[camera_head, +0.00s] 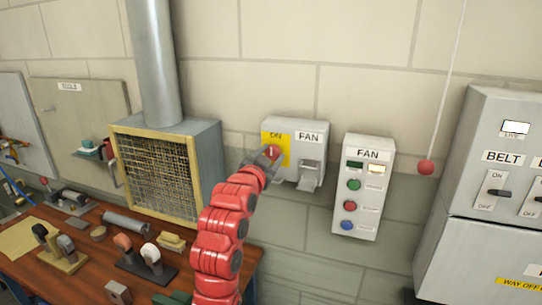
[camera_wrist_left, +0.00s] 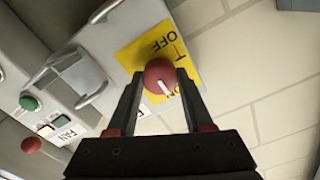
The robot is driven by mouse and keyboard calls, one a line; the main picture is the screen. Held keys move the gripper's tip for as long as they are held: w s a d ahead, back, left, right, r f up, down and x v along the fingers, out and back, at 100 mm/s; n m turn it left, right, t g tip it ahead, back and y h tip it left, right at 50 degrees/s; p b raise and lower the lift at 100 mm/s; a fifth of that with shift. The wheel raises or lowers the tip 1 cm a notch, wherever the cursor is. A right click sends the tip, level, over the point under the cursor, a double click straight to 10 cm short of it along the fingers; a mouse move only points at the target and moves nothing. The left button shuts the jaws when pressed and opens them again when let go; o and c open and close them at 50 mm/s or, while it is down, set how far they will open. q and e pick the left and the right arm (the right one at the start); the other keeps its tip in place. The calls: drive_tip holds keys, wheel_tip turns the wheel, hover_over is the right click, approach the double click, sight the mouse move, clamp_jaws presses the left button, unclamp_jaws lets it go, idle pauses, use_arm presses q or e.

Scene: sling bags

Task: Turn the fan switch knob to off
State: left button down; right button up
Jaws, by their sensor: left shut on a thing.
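The fan switch box (camera_head: 309,160) is grey, mounted on the wall, with a FAN label and a yellow plate (camera_head: 266,136). The red round knob (camera_head: 272,152) sits on that plate. In the left wrist view, the knob (camera_wrist_left: 159,70) has a white mark pointing towards the partly hidden ON lettering; OFF shows on the plate's other side. My left gripper (camera_head: 266,158) has its fingers on either side of the knob and is shut on it. In the left wrist view, the left gripper (camera_wrist_left: 160,80) also brackets the knob. My right gripper is not in view.
A FAN button box (camera_head: 375,180) is just right of the switch. A red ball on a cord (camera_head: 426,167) hangs farther right, before the BELT cabinet (camera_head: 500,135). A mesh-fronted box (camera_head: 152,172) stands left, on a cluttered wooden bench (camera_head: 95,265).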

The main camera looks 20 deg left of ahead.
use_arm(q)
drive_tip(key=shift+f+n+b, duration=0.15)
drive_tip(key=shift+n+b, duration=0.35)
drive_tip(key=shift+b, duration=0.3)
drive_tip(key=n+b, duration=0.3)
drive_tip(key=shift+f+b, duration=0.1)
drive_tip(key=shift+b, duration=0.2)
drive_tip(key=shift+n+b, duration=0.6)
drive_tip(key=shift+n, duration=0.4)
drive_tip(key=n+b, duration=0.1)
drive_tip(key=n, duration=0.1)
drive_tip(key=shift+n, duration=0.4)
drive_tip(key=shift+r+n, duration=0.2)
drive_tip(key=shift+n, duration=0.7)
drive_tip(key=shift+r+n, duration=0.1)
drive_tip(key=shift+n, duration=0.8)
drive_tip(key=n+p, duration=0.3)
drive_tip(key=n, duration=0.2)
drive_tip(key=shift+n, duration=0.3)
